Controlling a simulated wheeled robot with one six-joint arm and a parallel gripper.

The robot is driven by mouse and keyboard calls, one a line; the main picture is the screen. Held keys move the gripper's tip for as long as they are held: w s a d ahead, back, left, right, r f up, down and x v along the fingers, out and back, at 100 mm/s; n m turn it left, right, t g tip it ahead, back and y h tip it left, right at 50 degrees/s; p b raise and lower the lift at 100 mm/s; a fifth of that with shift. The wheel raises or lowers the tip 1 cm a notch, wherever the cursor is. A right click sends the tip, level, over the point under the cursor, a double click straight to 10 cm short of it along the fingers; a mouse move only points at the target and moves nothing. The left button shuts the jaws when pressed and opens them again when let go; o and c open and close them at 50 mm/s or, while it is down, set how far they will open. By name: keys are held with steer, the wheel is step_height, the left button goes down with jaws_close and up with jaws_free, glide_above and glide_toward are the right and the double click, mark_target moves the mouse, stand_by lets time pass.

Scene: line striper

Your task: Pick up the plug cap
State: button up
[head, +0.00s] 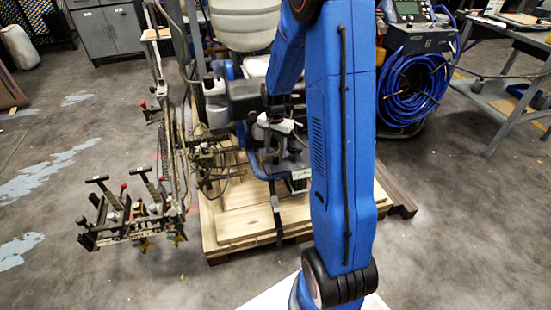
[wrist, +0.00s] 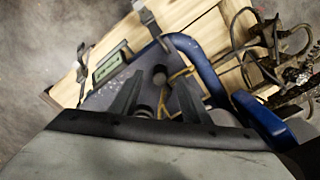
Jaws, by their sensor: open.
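My gripper (wrist: 158,86) is open in the wrist view, its two dark fingers spread apart and pointing at the machine. A small dark rounded piece (wrist: 159,75) shows between the fingertips, close to a yellow cable; it may be the plug cap, but I cannot be sure. I see nothing held between the fingers. The line striper (head: 240,105) stands on a wooden pallet in the head view. My blue arm covers part of the machine there, and I cannot make out the plug cap in that view.
The wooden pallet (head: 232,228) lies under the machine. Levers and a spray bracket (head: 135,215) stick out at left. A coiled blue hose (head: 412,90) hangs on a unit at right, beside a workbench (head: 505,65). Open floor lies at front left.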

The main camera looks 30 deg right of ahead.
mark_target(276, 154)
steer(key=f, duration=0.4)
steer(key=shift+w+d+f, duration=0.15)
steer(key=shift+d+f, duration=0.05)
steer(key=shift+f, duration=0.2)
jaws_close()
